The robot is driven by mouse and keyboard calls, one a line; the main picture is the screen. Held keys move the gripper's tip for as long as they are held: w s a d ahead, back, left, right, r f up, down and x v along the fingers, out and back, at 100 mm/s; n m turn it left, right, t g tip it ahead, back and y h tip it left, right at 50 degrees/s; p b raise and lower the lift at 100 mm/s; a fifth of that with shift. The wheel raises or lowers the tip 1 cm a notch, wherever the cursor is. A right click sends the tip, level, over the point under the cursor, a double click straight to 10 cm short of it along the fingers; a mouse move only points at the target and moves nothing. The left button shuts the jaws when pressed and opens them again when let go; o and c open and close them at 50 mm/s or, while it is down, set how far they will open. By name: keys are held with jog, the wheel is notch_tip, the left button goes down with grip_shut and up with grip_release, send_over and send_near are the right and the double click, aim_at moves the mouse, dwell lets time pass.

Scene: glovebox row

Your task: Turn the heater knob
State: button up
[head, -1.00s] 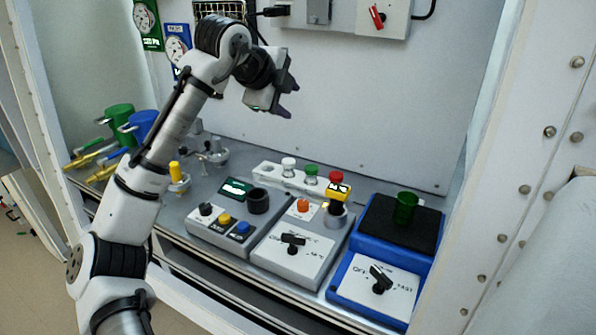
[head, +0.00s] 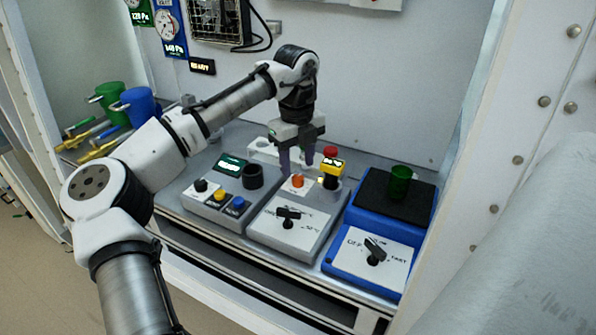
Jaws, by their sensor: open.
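The likely heater knob (head: 288,218) is a black bar-shaped knob on the white sloped face of the middle grey box (head: 262,232). Its bar lies roughly across the face; the small dial print is hard to read. My gripper (head: 297,165) points down, open and empty, above and behind the knob, over the back of that box. It is apart from the knob.
A blue box (head: 335,262) with another black knob (head: 374,250) and a green beaker (head: 400,182) stands right. A button box (head: 215,207) and black cup (head: 252,177) are left.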

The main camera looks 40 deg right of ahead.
aim_at(298, 177)
jog(key=shift+f, duration=2)
jog(key=c, duration=1)
